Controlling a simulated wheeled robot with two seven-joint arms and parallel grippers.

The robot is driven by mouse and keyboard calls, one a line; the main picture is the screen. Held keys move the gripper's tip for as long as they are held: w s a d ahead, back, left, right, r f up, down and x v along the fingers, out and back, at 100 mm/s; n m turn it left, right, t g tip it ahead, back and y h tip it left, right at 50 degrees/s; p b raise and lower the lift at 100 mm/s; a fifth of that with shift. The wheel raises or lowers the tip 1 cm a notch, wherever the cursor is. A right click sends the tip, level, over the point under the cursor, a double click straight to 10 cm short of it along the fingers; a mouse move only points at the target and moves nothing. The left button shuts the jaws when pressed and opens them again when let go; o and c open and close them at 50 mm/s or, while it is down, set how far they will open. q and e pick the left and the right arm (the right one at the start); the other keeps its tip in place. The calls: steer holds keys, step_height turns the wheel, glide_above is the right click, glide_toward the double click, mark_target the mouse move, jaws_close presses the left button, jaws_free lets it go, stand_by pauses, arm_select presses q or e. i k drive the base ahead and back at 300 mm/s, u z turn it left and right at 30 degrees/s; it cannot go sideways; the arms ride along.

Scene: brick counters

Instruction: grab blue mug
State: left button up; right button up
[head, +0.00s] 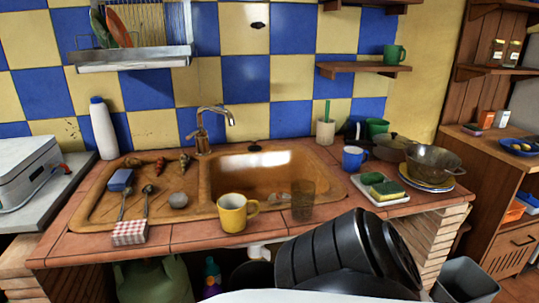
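The blue mug (353,159) stands upright on the tiled counter (310,236), right of the sink and behind a white tray with sponges. Its handle points right. Nothing in front hides the mug. A black arm link of mine fills the lower middle right, below and in front of the mug, apart from it in the picture. Neither of my grippers shows in the head view.
A yellow mug (233,213) and a clear glass (303,200) stand at the sink's (258,178) front edge. A shelf (362,69) hangs above.

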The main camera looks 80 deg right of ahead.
mark_target(352, 156)
steer(key=z, duration=2.25)
